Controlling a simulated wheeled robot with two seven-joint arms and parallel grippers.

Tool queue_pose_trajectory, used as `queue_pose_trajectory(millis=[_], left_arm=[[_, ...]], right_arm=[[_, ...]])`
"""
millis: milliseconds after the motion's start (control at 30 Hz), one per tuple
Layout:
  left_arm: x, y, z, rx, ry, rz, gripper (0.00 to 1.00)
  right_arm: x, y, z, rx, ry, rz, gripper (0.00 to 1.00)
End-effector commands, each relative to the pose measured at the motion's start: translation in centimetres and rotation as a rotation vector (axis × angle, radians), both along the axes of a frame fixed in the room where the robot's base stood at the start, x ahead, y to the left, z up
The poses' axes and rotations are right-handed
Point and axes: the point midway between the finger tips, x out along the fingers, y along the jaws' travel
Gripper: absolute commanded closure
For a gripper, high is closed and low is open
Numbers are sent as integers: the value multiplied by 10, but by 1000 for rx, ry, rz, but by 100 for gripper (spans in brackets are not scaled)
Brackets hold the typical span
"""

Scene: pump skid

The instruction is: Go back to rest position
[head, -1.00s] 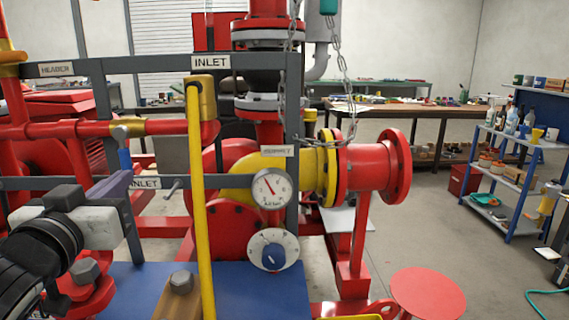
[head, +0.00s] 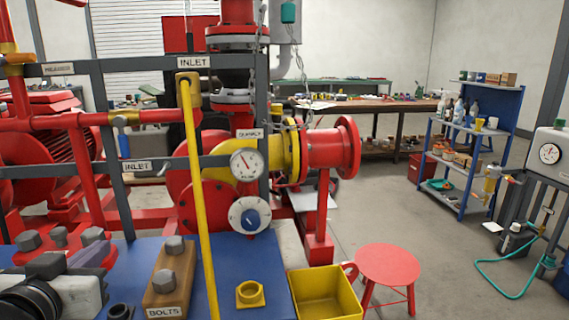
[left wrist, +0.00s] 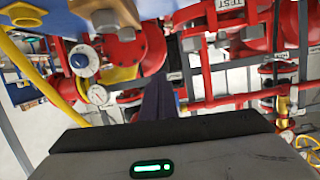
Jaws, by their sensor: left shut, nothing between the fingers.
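My left gripper (head: 92,240) is low at the left of the head view, with its grey wrist and black arm joint at the bottom edge. Its purple-grey fingers are shut and hold nothing. They are in front of the pump skid (head: 222,205), over its blue deck near the several large bolt heads. In the left wrist view the shut fingers (left wrist: 158,98) point toward the red pipes, with the skid appearing upside down. I cannot tell the exact gap between the gripper and the bolts. My right gripper is not in view.
A tall yellow bar (head: 197,190) stands near the gripper's right. A wooden bolts block (head: 164,290), yellow bin (head: 328,296) and red stool (head: 387,265) are in front. A blue shelf (head: 474,140) stands right. Floor between stool and shelf is clear.

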Motion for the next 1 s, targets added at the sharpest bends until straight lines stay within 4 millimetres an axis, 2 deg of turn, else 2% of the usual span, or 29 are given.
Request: queue_pose_trajectory(millis=[33, 167, 267, 300, 400, 500, 600, 800, 1000], left_arm=[[-5, -4, -19, -3, 46, -6, 100], [-22, -13, -72, 4, 180, -22, 100], [-47, -24, -125, 7, 322, -45, 100], [-62, -30, -150, 8, 391, -57, 100], [-103, -45, -205, 8, 560, -95, 100], [-144, -59, -245, 6, 700, -133, 100], [-183, -72, -275, -1, 820, -171, 100], [-258, -96, -316, -27, 1029, -245, 100], [-228, -112, -353, -37, 896, -289, 100]], right_arm=[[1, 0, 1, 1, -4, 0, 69], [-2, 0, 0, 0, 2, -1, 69], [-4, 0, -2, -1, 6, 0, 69], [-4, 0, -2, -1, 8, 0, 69], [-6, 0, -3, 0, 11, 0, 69], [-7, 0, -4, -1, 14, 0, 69], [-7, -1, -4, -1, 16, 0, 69], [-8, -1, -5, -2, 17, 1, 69], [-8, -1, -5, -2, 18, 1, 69]])
